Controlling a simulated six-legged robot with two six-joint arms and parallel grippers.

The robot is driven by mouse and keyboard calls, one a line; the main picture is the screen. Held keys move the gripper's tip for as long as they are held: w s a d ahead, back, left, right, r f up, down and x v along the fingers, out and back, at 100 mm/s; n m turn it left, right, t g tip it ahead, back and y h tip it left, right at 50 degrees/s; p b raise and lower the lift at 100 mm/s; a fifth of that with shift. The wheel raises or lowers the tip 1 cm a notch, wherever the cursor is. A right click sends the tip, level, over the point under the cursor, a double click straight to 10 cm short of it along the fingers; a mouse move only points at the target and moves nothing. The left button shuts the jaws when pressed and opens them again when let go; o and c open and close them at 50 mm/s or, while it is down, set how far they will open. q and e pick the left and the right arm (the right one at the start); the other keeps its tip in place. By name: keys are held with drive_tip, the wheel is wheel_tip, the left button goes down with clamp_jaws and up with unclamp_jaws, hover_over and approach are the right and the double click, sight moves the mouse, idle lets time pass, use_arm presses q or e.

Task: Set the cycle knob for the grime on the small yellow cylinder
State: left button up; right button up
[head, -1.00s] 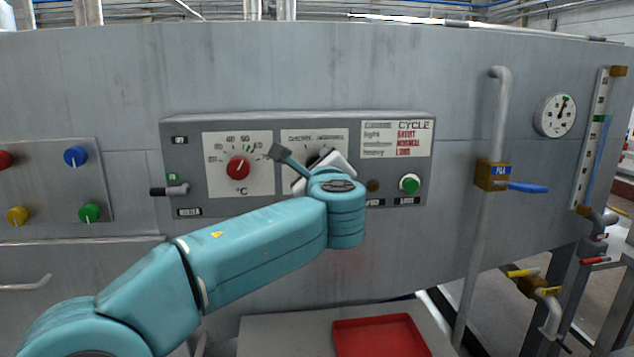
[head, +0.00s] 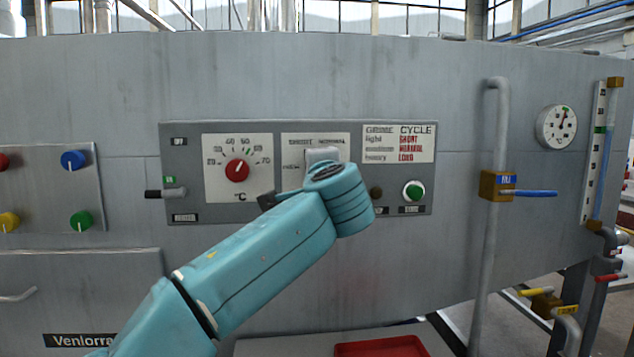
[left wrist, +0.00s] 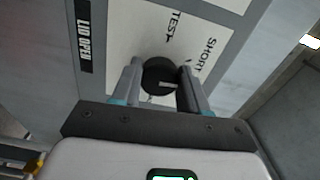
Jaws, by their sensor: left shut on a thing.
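The black cycle knob (left wrist: 158,77) shows in the left wrist view, on a white dial plate with TEST and SHORT marks. My left gripper (left wrist: 161,72) is shut on it, one finger on each side. A short pale mark shows on the knob's face; which setting it points to I cannot tell. In the head view my left wrist hides the knob and most of its dial (head: 300,145). The grime card (head: 398,143) to the right pairs light with SHORT, medium with NORMAL, heavy with LONG. No small yellow cylinder is in view. My right gripper is not in view.
A red temperature knob (head: 237,170) sits left of the dial, and a green button (head: 413,190) right of it. A small lever (head: 167,193) sticks out at the panel's left. A pipe with a blue-handled valve (head: 497,185) stands right. A red tray (head: 382,347) lies below.

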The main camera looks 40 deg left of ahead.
use_arm(q)
drive_tip(key=n, duration=0.1)
drive_tip(key=n+b, duration=0.1)
drive_tip(key=n, duration=0.1)
drive_tip(key=n+b, duration=0.1)
drive_tip(key=shift+f+n, duration=0.25)
drive_tip(key=shift+n, duration=0.15)
idle(0.4)
drive_tip(key=o, duration=1.1)
drive_tip(key=shift+r, duration=0.1)
drive_tip(key=shift+c, duration=0.2)
drive_tip(key=shift+d, duration=0.15)
drive_tip(key=b+v, duration=0.2)
drive_tip(key=v, duration=1.4)
